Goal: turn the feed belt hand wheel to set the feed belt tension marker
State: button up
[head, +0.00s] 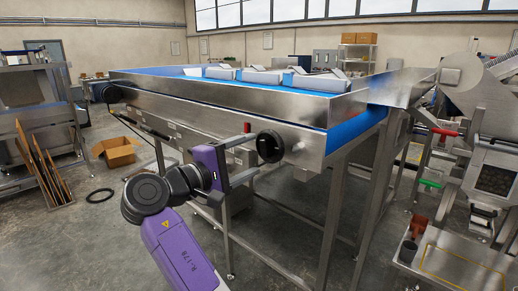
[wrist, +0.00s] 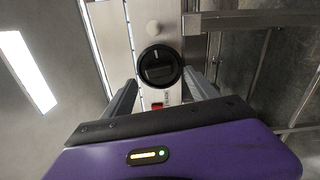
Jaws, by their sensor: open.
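The black hand wheel (head: 269,146) is mounted on the side of the steel conveyor frame, near its right end. In the wrist view the wheel (wrist: 160,66) is round, with a bar across its face and a pale mark at its top. My gripper (head: 254,158) is open, with its two fingers pointing at the wheel. In the wrist view the fingertips of my gripper (wrist: 160,78) are on either side of the wheel's lower part; contact cannot be told. A small red part (wrist: 157,105) on a pale strip shows below the wheel; I cannot tell whether it is the tension marker.
The conveyor's blue belt (head: 340,131) carries several pale trays (head: 262,76). Steel legs (head: 331,227) stand below the frame. A second machine (head: 478,150) is at the right.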

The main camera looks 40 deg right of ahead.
aim_at(262, 151)
jog(key=shift+w+d+p, duration=0.1)
jog(key=shift+d+p, duration=0.3)
jog(key=shift+d, duration=1.55)
jog(key=c, duration=1.4)
jog(key=shift+o, duration=0.2)
jog(key=shift+f+b, duration=0.1)
jog(key=shift+b, duration=0.25)
